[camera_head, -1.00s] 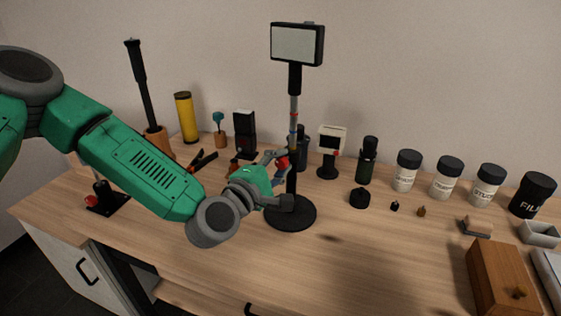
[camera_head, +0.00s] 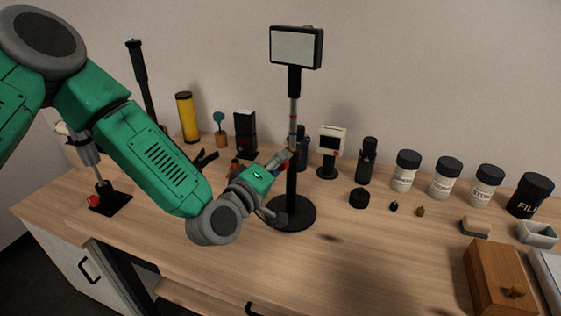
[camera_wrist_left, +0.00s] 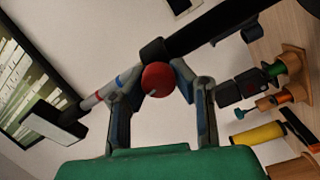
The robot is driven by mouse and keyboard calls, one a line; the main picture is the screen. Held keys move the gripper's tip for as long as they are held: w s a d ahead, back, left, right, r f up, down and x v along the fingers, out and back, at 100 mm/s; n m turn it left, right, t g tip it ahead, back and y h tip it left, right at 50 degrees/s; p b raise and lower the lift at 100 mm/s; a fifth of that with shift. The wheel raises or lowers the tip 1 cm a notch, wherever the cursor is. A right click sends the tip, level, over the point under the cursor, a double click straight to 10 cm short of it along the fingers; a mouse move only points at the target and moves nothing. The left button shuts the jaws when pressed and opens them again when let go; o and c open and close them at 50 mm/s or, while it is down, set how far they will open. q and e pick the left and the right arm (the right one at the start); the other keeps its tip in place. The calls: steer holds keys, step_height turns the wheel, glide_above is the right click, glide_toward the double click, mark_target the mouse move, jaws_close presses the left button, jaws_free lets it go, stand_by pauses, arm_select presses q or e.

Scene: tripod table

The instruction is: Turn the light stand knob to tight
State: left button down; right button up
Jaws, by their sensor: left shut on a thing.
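The light stand (camera_head: 292,185) stands upright on the table, with a round black base and a flat lamp head (camera_head: 297,47) on top. Its round red knob (camera_wrist_left: 158,78) shows in the left wrist view on the black collar of the pole. My left gripper (camera_head: 286,155) reaches the pole from the left at mid height. In the left wrist view its two fingers (camera_wrist_left: 156,82) are on either side of the knob and shut on it. In the head view the fingers mostly hide the knob. My right gripper is not in view.
A black bottle (camera_head: 368,160) and labelled jars (camera_head: 405,172) stand to the right. A yellow cylinder (camera_head: 187,117) and a black device (camera_head: 245,134) stand behind my left arm. A wooden box (camera_head: 497,280) sits front right. The table's middle front is clear.

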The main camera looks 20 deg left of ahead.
arm_select(q)
steer(key=shift+s+f, duration=0.15)
steer(key=shift+f, duration=0.3)
steer(key=c, duration=1.3)
jaws_free()
steer(key=shift+d+r, duration=0.1)
steer(key=shift+r, duration=0.1)
steer(key=shift+s, duration=0.2)
steer(key=v, duration=1.1)
steer(key=shift+s+a, duration=0.1)
steer(key=shift+a, duration=0.15)
